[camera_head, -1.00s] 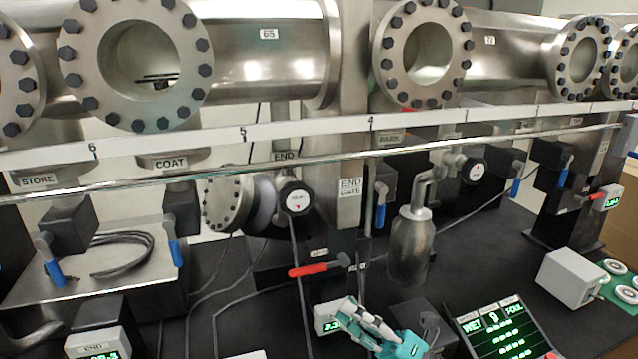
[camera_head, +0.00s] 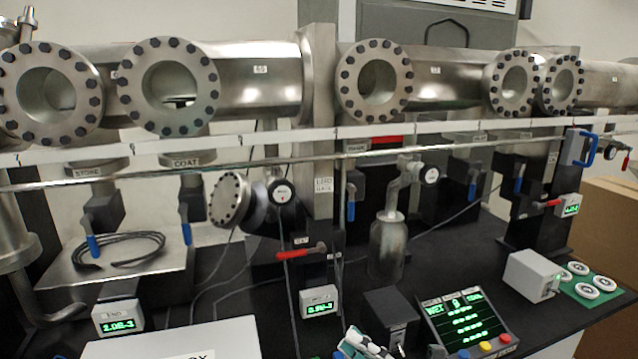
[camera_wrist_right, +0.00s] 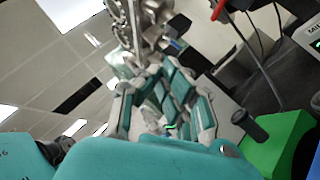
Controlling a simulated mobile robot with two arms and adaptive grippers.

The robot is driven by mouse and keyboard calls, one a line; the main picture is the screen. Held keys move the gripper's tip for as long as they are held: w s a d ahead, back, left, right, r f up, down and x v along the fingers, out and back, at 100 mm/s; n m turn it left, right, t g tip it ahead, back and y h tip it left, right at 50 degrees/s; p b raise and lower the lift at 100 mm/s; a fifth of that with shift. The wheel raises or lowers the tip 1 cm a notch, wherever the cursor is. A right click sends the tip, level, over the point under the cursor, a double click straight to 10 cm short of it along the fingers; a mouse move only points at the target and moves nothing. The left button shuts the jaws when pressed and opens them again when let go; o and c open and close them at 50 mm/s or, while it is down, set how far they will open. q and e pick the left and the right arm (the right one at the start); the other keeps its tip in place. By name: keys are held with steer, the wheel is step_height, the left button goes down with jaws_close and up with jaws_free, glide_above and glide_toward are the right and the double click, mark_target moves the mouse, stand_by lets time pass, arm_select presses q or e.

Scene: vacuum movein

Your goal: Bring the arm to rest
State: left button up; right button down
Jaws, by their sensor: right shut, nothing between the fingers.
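My right gripper (camera_head: 362,343) shows at the bottom edge of the head view, in front of the bench, with most of its arm cut off below. Its fingers are shut with nothing held. In the right wrist view its teal and grey fingers (camera_wrist_right: 165,105) are drawn together, with the ceiling and part of the vacuum line behind them. My left gripper is in neither view.
The steel vacuum line (camera_head: 262,75) spans the back, with a rail (camera_head: 240,163) in front. A display panel (camera_head: 470,322) with buttons stands right of my gripper, a small black box (camera_head: 388,312) behind it.

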steer(key=w+d+f+m+t+h, duration=0.2)
steer(key=d+f+m+t+h, duration=0.15)
steer(key=m+h, duration=0.45)
steer(key=w+d+f+m+t+h, duration=0.15)
steer(key=f+m+t+h, duration=0.35)
steer(key=m, duration=0.5)
steer(key=s+d+f+m+g+h, duration=0.6)
steer(key=s+f+m+h, duration=0.1)
steer(key=f+m, duration=0.1)
steer(key=s+d+f+m+g+h, duration=0.1)
steer(key=s+d+f+m+g, duration=0.25)
steer(key=s, duration=0.65)
steer(key=s+f+m+g, duration=0.35)
steer(key=s+g, duration=0.25)
steer(key=s, duration=0.5)
step_height(320, 180, down, 28)
steer(key=s+n+g, duration=0.1)
steer(key=g, duration=0.1)
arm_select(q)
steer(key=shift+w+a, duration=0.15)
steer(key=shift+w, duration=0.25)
arm_select(e)
steer(key=s+d+f, duration=0.2)
steer(key=s+f, duration=1.3)
steer(key=s, duration=0.1)
steer(key=shift+s+d+f+g, duration=0.2)
steer(key=shift+s+d+g, duration=0.05)
steer(key=shift+g, duration=0.15)
